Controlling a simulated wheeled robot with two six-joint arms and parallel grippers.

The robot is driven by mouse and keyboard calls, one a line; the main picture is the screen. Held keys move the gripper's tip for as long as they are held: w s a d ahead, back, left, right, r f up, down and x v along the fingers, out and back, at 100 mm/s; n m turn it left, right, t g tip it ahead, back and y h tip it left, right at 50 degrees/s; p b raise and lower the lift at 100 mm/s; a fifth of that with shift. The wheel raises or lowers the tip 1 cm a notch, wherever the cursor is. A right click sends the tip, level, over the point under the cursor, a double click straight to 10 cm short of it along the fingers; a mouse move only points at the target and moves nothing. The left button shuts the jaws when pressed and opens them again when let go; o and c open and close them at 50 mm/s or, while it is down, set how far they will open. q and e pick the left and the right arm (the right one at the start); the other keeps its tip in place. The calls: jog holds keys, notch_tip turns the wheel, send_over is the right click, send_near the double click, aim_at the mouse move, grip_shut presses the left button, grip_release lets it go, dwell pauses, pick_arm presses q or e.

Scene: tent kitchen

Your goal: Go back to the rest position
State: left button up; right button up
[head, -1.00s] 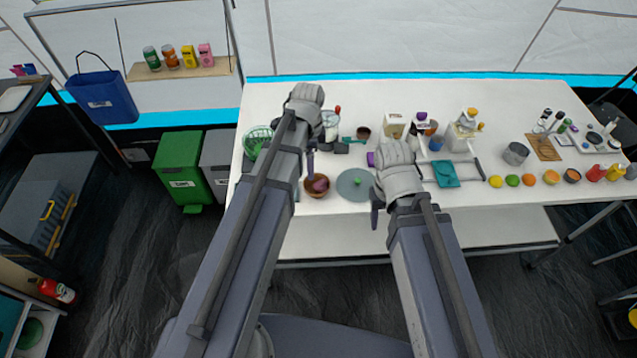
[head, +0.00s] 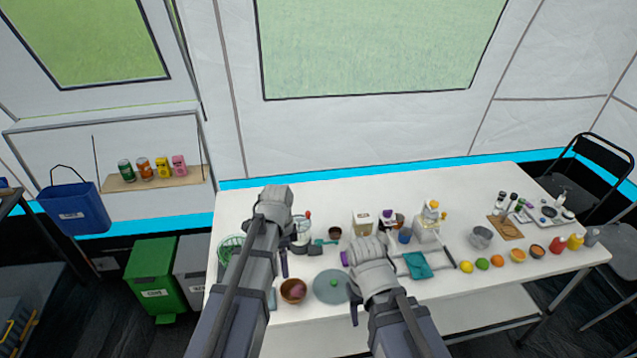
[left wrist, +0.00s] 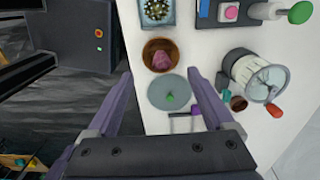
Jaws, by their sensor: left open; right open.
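My right gripper (head: 354,312) hangs over the front edge of the white table, just right of the grey-green round plate; its fingers are mostly hidden behind my wrist. In the head view the left forearm hides most of the left gripper; part of a finger (head: 284,264) shows. The round plate (head: 326,288) has a small green item on it. A brown bowl (head: 292,291) with a purplish item stands left of it.
The white table (head: 545,262) holds bottles, fruit, a grey pot (head: 481,238) and a teal cloth (head: 417,265). A green bin (head: 151,275) stands left of the table. A shelf (head: 150,182) with cans and cartons and a blue bag (head: 73,208) hang on the wall.

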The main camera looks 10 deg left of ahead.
pick_arm(q)
jog(key=s+d+n+y, duration=0.1)
jog(key=s+d+n, duration=0.9)
jog(key=s, duration=0.4)
jog(key=shift+s+d+n, duration=0.15)
jog(key=shift+d+n, duration=0.1)
jog(key=shift+n, duration=0.25)
jog(key=shift+r, duration=0.1)
dwell(1.1)
